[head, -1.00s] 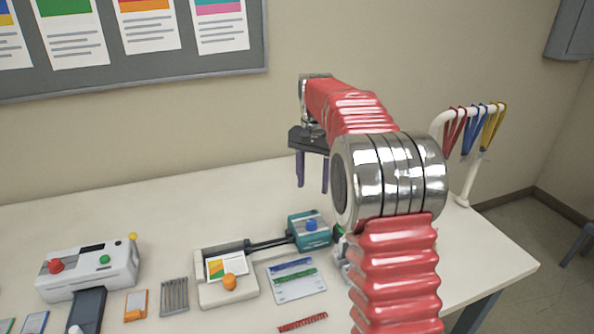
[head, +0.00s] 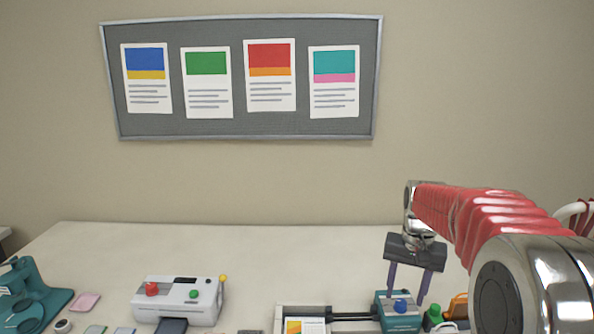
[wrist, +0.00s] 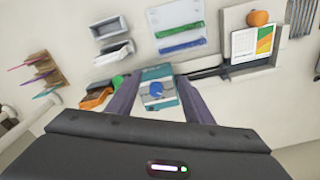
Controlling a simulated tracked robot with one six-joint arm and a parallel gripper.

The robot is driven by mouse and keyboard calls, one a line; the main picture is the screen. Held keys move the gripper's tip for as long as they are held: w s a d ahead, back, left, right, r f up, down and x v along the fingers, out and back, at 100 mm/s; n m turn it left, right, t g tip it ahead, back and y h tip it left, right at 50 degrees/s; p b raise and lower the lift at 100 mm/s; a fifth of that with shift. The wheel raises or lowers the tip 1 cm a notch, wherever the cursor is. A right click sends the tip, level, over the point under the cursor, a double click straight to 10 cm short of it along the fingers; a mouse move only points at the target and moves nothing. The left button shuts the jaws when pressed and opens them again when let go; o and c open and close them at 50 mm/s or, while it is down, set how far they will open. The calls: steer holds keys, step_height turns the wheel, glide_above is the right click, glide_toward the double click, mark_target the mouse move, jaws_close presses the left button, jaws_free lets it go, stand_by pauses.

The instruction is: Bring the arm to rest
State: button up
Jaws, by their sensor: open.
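My arm comes in from the right in the head view, and its red sleeve (head: 490,220) and metal joint hide the table's right part. My gripper (head: 407,300) points down with its two purple fingers apart and nothing between them. It hangs over the table near a teal box with a blue knob (head: 400,308). In the wrist view my gripper (wrist: 158,95) is also open, and the teal box (wrist: 160,82) shows between and beyond the fingers. I cannot tell the exact height of the fingertips above the box.
A cream tray with a card (head: 300,312) joins the teal box by dark rods. A teal device (head: 30,295) stands far left. The table's back middle (head: 250,245) is bare. A poster board (head: 240,125) hangs behind.

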steer(key=s+a+r+n+t, duration=0.1)
steer(key=s+a, duration=0.2)
steer(key=s, duration=0.5)
steer(key=s+a+r+n+t, duration=0.2)
steer(key=s+a, duration=0.1)
steer(key=s, duration=0.6)
steer(key=s+a+r+n+t, duration=0.1)
steer(key=s+a, duration=0.3)
steer(key=s, duration=0.5)
steer(key=shift+s+r+n+t, duration=0.25)
steer(key=shift+n+t, duration=0.05)
steer(key=shift+t, duration=0.1)
steer(key=shift+a, duration=0.1)
steer(key=shift+c, duration=0.4)
